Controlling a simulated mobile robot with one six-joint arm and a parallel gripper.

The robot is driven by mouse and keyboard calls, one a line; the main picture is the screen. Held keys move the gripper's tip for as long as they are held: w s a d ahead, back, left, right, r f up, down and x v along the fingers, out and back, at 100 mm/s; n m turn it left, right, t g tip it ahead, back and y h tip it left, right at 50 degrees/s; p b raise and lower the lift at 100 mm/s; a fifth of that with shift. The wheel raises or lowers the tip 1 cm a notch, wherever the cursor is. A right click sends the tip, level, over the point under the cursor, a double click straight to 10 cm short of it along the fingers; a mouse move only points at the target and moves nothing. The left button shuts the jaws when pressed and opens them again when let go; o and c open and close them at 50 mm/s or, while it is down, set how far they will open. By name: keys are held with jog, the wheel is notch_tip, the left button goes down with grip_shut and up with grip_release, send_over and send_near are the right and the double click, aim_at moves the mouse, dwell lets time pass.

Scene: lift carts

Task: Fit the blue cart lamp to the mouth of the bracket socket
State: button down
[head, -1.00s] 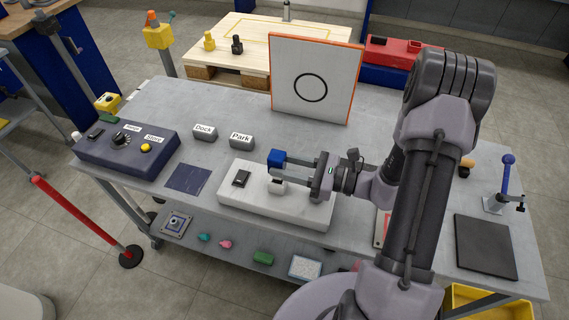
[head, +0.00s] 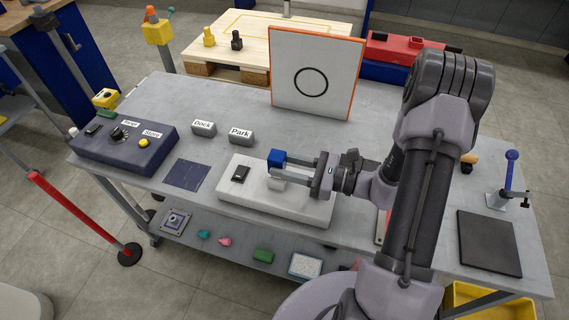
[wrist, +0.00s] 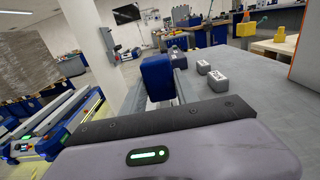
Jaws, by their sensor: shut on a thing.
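My gripper (head: 284,166) is shut on the blue cart lamp (head: 276,158), a small blue block at its fingertips. The lamp also shows large in the wrist view (wrist: 157,77), in front of the gripper's dark edge. The lamp is over the white block (head: 240,203) on the cart top. A small pale fitting (head: 275,183) stands on that block just below the lamp; it may be the bracket socket, and my fingers partly hide it. I cannot see its mouth, nor tell whether lamp and fitting touch.
A black switch (head: 240,173) sits on the white block, left of the lamp. Grey Dock (head: 203,128) and Park (head: 240,134) blocks stand behind. A dark control box (head: 125,150) is at the left. An upright white panel (head: 316,75) with a black ring stands at the back.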

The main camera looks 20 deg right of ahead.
jog(key=shift+f+b, duration=0.6)
jog(key=shift+f, duration=0.25)
jog(key=shift+c, duration=1.9)
grip_release()
